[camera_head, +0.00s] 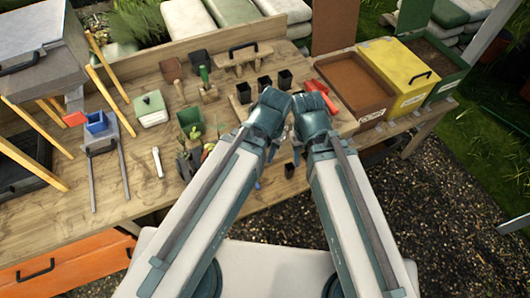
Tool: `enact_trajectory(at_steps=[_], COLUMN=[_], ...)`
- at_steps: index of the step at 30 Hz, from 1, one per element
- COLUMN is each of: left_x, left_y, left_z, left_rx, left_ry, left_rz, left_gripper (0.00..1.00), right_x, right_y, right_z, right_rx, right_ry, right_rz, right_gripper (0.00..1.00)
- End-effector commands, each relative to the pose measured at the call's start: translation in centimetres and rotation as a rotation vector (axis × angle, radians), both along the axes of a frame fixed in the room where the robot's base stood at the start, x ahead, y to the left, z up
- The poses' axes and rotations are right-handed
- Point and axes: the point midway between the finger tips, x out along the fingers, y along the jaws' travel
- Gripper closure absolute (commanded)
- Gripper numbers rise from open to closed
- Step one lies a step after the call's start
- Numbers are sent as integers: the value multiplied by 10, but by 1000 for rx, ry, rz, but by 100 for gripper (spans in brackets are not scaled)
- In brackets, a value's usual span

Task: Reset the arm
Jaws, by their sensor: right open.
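My left arm reaches up from the lower middle over the wooden bench. Its gripper (273,98) is over the bench near the small black pots, seen from behind; its fingers are mostly hidden, so I cannot tell their state. My right gripper (314,92) is just right of it, open, beside a red object (324,94) on the bench. I see nothing held in it. The two wrists are very close together; I cannot tell whether they touch.
The wooden bench (226,116) holds several small black pots (285,79), a wooden caddy (247,58), a green-lidded box (150,108) and a blue container (96,125). A brown tray (355,85) and yellow box (400,72) stand right. An orange drawer (70,262) is lower left.

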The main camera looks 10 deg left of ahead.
Motion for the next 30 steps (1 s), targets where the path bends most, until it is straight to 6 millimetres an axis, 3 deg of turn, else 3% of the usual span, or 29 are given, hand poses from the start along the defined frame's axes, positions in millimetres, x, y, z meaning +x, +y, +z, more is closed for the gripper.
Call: enact_trajectory(at_steps=[6, 15, 30], left_x=[1, 1, 1], left_y=[0, 0, 0], left_z=[-6, -53, -50], left_rx=[0, 0, 0], left_ry=[-1, -1, -1], left_rz=[3, 4, 4], left_gripper=[67, 67, 67], right_x=[0, 0, 0], right_y=[0, 0, 0], right_z=[-6, -53, -50], right_rx=[0, 0, 0], right_ry=[0, 0, 0], right_rz=[0, 1, 1], right_gripper=[50, 50, 50])
